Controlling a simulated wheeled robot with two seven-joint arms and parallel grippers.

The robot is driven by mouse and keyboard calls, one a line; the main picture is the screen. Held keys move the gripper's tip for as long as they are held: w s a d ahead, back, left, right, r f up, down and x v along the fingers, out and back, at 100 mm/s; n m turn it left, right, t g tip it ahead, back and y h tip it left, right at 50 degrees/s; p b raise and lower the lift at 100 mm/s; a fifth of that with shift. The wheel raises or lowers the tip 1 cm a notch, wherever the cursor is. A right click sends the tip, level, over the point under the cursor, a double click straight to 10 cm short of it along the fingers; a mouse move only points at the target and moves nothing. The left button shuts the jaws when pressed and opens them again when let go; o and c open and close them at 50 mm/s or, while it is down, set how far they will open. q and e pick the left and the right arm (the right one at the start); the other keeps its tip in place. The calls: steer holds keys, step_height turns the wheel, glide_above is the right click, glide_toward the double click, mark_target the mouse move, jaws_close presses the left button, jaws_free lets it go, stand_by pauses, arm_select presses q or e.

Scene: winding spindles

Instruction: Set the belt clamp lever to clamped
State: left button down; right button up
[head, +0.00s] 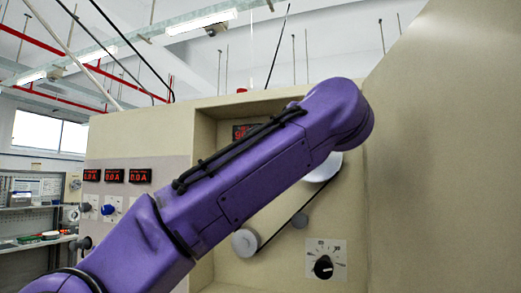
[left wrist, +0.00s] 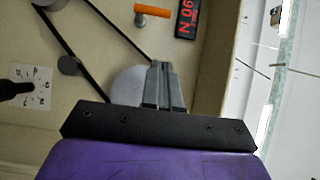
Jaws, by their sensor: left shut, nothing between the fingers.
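In the left wrist view, an orange bar (left wrist: 153,10) on a dark pivot sits on the beige panel near the top edge; it looks like the belt clamp lever. It does not show in the head view, where my purple arm crosses the recess. My left gripper (left wrist: 164,68) is shut and empty, in front of a large grey pulley (left wrist: 128,86), with its fingertips pointing towards the orange bar's side and a gap in the picture between them. I cannot tell if the fingers touch the pulley. In the head view the left gripper is hidden. My right gripper shows in neither view.
A black belt (head: 277,229) runs between a lower pulley (head: 245,243) and the upper pulley (head: 322,168), past a small roller (head: 300,220). A black dial knob (head: 323,267) is below right. A red display (left wrist: 187,18) is beside the orange bar. Recess walls bound the space.

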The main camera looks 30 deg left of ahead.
arm_select(q)
steer(key=s+a+p+x, duration=0.1)
steer(key=p+x, duration=0.5)
steer(key=x, duration=0.7)
steer(key=shift+s+a, duration=0.25)
steer(key=shift+a, duration=0.2)
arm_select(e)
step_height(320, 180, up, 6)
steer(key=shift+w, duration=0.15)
arm_select(q)
steer(key=shift+w+d+f, duration=0.1)
steer(key=shift+f, duration=0.1)
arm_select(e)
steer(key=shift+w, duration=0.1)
arm_select(q)
steer(key=shift+r+n+h, duration=0.15)
steer(key=shift+n+h, duration=0.15)
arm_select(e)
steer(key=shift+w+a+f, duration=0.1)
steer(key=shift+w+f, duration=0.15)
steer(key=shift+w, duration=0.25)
